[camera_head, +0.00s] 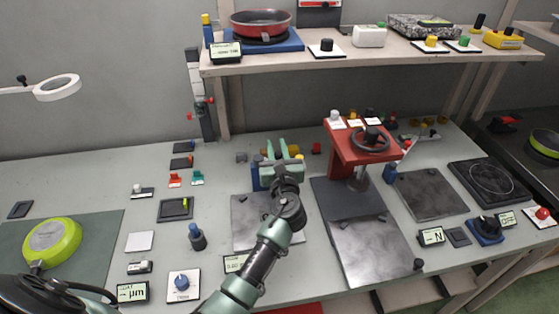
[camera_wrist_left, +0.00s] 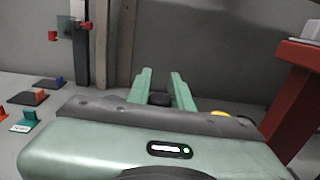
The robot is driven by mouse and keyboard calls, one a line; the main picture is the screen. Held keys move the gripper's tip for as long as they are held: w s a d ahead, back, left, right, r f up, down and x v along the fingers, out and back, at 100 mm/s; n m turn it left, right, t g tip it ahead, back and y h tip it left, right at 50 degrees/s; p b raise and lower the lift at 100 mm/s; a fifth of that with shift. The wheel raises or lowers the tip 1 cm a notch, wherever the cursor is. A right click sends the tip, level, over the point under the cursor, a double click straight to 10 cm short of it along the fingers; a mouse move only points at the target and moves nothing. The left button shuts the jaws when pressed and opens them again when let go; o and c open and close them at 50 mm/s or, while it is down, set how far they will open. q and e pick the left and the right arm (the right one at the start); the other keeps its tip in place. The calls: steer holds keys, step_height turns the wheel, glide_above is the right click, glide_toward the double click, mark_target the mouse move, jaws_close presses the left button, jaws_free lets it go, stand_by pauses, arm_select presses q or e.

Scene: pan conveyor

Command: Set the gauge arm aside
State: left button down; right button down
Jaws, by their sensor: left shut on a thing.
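My left gripper (camera_head: 277,148) is over the back middle of the bench, its fingers pointing toward the back wall. In the left wrist view its two green fingers (camera_wrist_left: 162,88) are shut on a small dark piece (camera_wrist_left: 158,99). Most of that piece is hidden by the gripper body, and I cannot tell whether it is the gauge arm. An upright gauge-like post (camera_head: 203,115) with red knobs stands at the back, left of the gripper; it also shows in the left wrist view (camera_wrist_left: 80,40). My right gripper is not in view.
A red press (camera_head: 362,150) with a handwheel stands close right of the gripper. Dark plates (camera_head: 355,240) lie before it. A shelf (camera_head: 350,62) with a red pan (camera_head: 260,24) hangs above. A lime pan (camera_head: 52,240) is at left. Bare bench shows at back left.

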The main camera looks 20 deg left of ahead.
arm_select(q)
steer(key=n+g+y+b, duration=0.1)
steer(key=y, duration=0.1)
steer(key=w+a+n+g+y+b, duration=0.1)
steer(key=n+g+y, duration=0.1)
steer(key=shift+w+r, duration=0.1)
steer(key=shift+r, duration=0.05)
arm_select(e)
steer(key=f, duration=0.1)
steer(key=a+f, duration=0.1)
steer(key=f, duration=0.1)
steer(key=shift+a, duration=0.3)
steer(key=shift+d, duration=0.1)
arm_select(q)
steer(key=c, duration=1.5)
jaws_free()
steer(key=shift+c, duration=0.2)
steer(key=shift+o, duration=1.4)
steer(key=shift+a+f, duration=0.1)
steer(key=shift+f, duration=0.1)
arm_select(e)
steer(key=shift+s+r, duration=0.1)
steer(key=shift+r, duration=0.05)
